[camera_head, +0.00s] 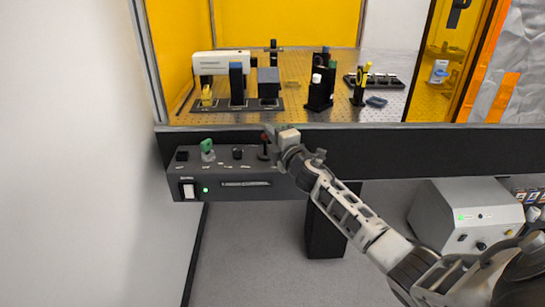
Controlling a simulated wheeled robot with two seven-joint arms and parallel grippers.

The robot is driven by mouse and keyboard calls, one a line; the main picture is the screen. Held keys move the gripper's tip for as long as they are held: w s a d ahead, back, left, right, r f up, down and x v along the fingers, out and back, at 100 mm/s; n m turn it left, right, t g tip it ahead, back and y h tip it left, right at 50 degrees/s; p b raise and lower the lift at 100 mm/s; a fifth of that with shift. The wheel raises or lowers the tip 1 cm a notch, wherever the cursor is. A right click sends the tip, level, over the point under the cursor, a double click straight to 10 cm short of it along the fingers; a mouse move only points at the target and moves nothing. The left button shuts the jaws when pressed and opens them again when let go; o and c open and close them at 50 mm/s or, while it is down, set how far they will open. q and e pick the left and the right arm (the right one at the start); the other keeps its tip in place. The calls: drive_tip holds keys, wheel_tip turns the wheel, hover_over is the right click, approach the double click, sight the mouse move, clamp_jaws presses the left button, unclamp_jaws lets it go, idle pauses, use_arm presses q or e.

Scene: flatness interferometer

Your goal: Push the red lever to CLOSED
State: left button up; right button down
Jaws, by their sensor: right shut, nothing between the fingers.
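The red lever (264,138) stands at the right end of the dark grey control box (240,189), below the front edge of the optical table. The label marking CLOSED is too small to read. My left gripper is not in view.
A green knob (207,149) and black knobs are on the same box. The optical table (300,68) above carries several instruments behind its front edge. A grey device (466,212) stands at the lower right. A white wall closes the left side.

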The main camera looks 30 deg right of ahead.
drive_tip(key=shift+w+d, duration=0.35)
drive_tip(key=shift+w, duration=0.3)
drive_tip(key=shift+r, duration=0.1)
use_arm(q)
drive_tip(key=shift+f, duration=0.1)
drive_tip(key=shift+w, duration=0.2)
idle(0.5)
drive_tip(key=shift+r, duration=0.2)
